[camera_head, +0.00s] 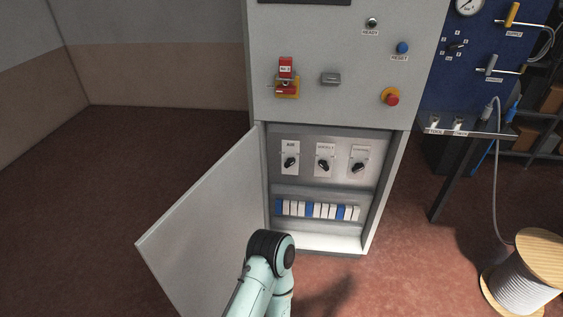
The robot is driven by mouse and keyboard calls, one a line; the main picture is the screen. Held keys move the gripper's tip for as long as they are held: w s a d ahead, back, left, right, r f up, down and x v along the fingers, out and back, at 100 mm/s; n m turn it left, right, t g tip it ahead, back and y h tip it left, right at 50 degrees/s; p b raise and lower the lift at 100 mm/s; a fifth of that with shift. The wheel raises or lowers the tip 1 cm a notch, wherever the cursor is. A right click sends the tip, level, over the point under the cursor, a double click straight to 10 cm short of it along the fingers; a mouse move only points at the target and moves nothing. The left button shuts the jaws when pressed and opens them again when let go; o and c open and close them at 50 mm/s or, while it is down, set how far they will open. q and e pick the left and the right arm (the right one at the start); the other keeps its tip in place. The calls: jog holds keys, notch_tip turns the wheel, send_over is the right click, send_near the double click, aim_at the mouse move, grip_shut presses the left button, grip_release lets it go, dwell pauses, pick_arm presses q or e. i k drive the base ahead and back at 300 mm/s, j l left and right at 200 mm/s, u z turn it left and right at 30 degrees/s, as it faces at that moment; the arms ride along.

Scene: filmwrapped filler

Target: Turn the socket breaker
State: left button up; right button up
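A grey cabinet (425,60) stands at the centre with its lower door (205,215) swung open to the left. Inside the opening, three black rotary breaker knobs sit in a row on white plates: a left knob (290,163), a middle knob (324,165) and a right knob (359,167). Their handles look slanted. The labels above them are too small to read surely, so I cannot tell which is the socket breaker. One of my arms reaches up from the bottom centre, in front of the cabinet's lower edge. Neither gripper shows.
A row of white and blue modules (318,210) sits below the knobs. Above are a red-and-yellow switch (287,88), a red button (391,98) and a blue button (403,47). A blue panel (480,75) and cable spool (525,280) stand right. Floor at left is clear.

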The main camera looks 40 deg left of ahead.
aim_at(323, 164)
jog(key=i+u, duration=0.2)
jog(key=u, duration=0.2)
jog(key=i+u, duration=0.15)
jog(key=u, duration=0.25)
jog(key=i+l+u, duration=0.15)
jog(key=u, duration=0.2)
jog(key=i+l+u, duration=0.15)
jog(key=u, duration=0.25)
jog(key=i, duration=0.05)
